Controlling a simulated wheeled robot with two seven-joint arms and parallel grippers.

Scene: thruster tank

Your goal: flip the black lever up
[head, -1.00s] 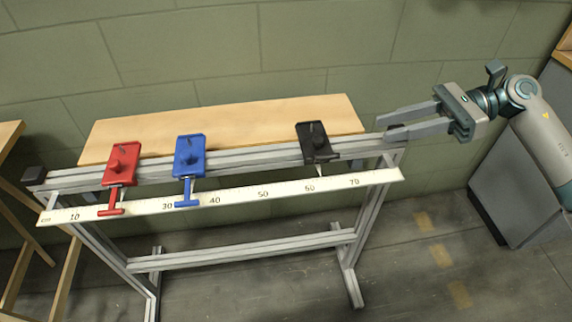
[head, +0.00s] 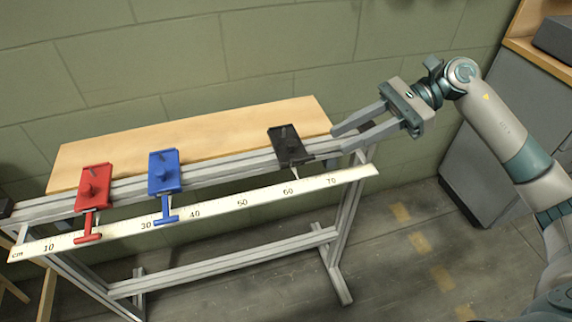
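The black block (head: 288,148) sits on the metal rail toward its right end, with a knob on its face and a white pointer near 60 on the ruler. A short dark part, seemingly its lever, sticks out low on its right side; its exact pose is too small to tell. My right gripper (head: 338,139) is open and empty. Its two fingers point left toward the black block, a short gap to its right, near the rail's right end. My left gripper is out of view.
A red block (head: 95,188) and a blue block (head: 165,172) sit farther left, their T-shaped levers hanging over the ruler (head: 240,204). A wooden board (head: 200,140) lies behind the rail. A grey cabinet (head: 490,150) stands at right. The floor at the right front is clear.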

